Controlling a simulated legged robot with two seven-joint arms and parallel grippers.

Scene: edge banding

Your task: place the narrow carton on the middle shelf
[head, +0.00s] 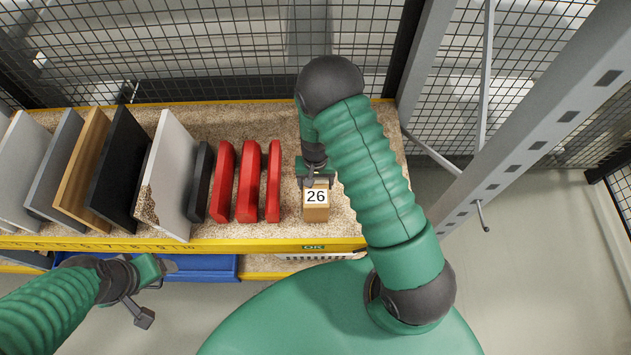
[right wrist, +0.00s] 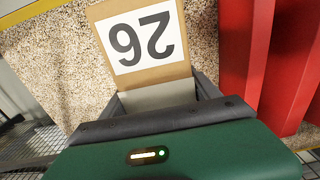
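The narrow carton (head: 316,207) is a small brown box with a white label reading 26. It is upright at the chipboard shelf (head: 350,228), near its front yellow edge; I cannot tell whether its base touches the board. In the right wrist view the carton (right wrist: 146,42) shows its label upside down. My right gripper (head: 315,178) reaches the carton's far end from above, with a finger close against each side of it (right wrist: 158,92). It looks shut on the carton.
Several red blocks (head: 247,180) stand left of the carton, close to the right gripper. Further left are a black block (head: 200,182) and several upright panels (head: 165,175). A blue bin (head: 205,268) sits below. A grey post (head: 540,125) rises at the right, with wire mesh behind.

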